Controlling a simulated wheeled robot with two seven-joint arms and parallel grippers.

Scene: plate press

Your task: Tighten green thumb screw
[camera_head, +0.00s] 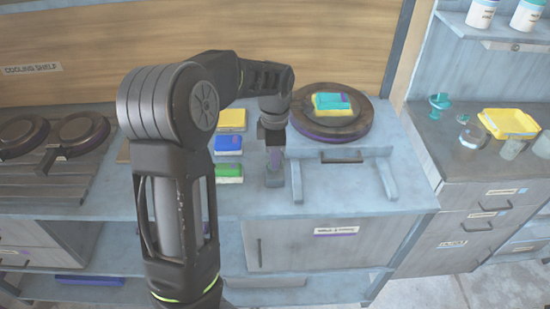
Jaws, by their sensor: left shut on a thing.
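My left gripper (274,165) points down at the bench, just left of a grey bar of the press frame (296,182). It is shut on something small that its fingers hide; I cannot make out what. No green thumb screw shows clearly. The round dark press plate (357,129) lies behind and to the right of the gripper, with a teal and yellow block (332,103) on it. A dark handle (342,157) shows in front of the plate. My right gripper is not in view.
Yellow (232,119), blue (228,143) and green (229,171) blocks stand in a column left of the gripper. Dark round plates (80,131) lie at the far left. The right counter holds a teal item (438,104), a yellow tray (509,122) and glass cups.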

